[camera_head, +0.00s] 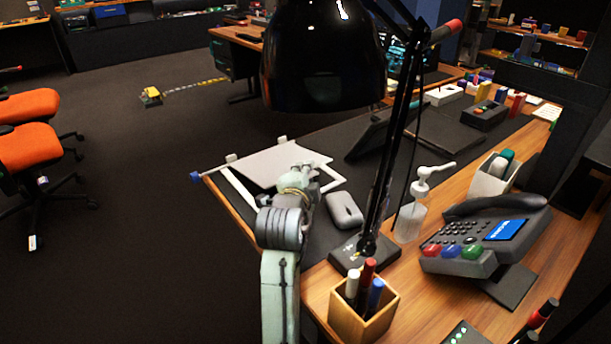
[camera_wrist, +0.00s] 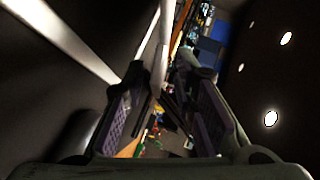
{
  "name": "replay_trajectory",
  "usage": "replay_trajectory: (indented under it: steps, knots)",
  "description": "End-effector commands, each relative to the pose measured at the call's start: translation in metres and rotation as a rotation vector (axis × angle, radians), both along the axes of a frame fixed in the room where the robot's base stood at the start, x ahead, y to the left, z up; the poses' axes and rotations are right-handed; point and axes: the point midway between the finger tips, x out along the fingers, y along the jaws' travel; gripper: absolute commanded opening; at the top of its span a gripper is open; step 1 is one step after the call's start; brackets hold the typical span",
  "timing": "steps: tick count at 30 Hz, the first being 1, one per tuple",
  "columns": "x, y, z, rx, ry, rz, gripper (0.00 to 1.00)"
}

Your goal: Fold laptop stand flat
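The laptop stand (camera_head: 268,163) is at the left end of the desk, on the dark mat. It has a pale flat plate, white side bars, and a rod with a blue knob at its left end. The plate looks raised at a shallow tilt above the lower frame. My gripper (camera_head: 303,178) is at the stand's right side, close to the plate; contact cannot be told. In the wrist view, my gripper (camera_wrist: 163,75) has its two fingers apart with nothing clearly held between them. White bars of the stand (camera_wrist: 72,46) run through the upper left of that view.
A black lamp (camera_head: 325,65) hangs over the desk, its pole right of my arm. A grey mouse (camera_head: 344,210), a pen box (camera_head: 364,311), a pump bottle (camera_head: 412,215) and a desk phone (camera_head: 485,235) stand nearby.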

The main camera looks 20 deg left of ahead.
Motion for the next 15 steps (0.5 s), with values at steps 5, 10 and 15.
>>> replay_trajectory:
  steps: [5,10,15]
  knots:
    - [0.0,0.0,0.001,0.002,-0.003,0.0,0.26]
    - [-0.009,0.0,0.004,0.002,-0.005,0.001,0.26]
    - [-0.036,-0.003,0.011,0.002,-0.005,0.0,0.26]
